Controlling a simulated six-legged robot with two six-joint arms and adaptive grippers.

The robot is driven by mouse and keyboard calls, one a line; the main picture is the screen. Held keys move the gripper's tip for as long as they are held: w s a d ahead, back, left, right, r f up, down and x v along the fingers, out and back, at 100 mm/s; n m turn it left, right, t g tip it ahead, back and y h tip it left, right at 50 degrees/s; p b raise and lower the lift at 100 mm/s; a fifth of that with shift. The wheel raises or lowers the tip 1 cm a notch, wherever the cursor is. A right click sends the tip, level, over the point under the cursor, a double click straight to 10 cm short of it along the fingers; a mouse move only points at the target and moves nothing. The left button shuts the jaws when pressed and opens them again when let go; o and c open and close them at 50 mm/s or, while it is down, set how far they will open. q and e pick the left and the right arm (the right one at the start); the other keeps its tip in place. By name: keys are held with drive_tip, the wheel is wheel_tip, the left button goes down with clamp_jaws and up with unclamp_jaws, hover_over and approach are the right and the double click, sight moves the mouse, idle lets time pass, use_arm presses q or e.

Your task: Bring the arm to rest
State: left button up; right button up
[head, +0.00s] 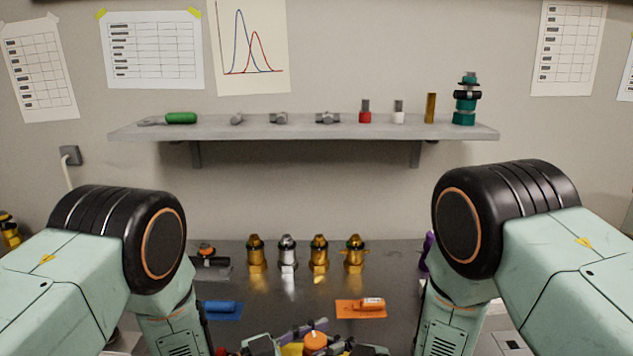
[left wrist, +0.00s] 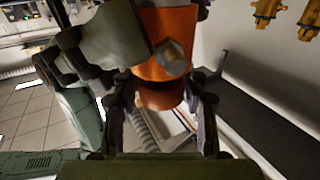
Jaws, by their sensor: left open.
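My left arm comes in from the left and bends down, with its wrist near the bottom edge. My left gripper (head: 262,346) shows only in part there, beside a cluttered group with an orange round part (head: 315,341). In the left wrist view my left gripper (left wrist: 163,92) is open, its two dark fingers apart. A large orange cylinder (left wrist: 165,60) with a grey hex head shows beyond and between the fingers; I cannot tell whether they touch it. My right arm (head: 447,322) also bends down at the right; its gripper end is mostly cut off and unclear.
Several brass and silver fittings (head: 320,254) stand in a row on the dark bench. A blue piece (head: 222,307) and an orange tray (head: 361,308) lie before them. A wall shelf (head: 300,128) holds small tools and parts. Bare bench lies between the fittings and trays.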

use_arm(q)
drive_tip(key=shift+v, duration=1)
use_arm(e)
drive_tip(key=shift+a, duration=0.15)
use_arm(q)
drive_tip(key=shift+w, duration=0.1)
drive_tip(key=shift+d, duration=0.1)
drive_tip(key=shift+r, duration=0.2)
use_arm(e)
drive_tip(key=shift+r, duration=0.2)
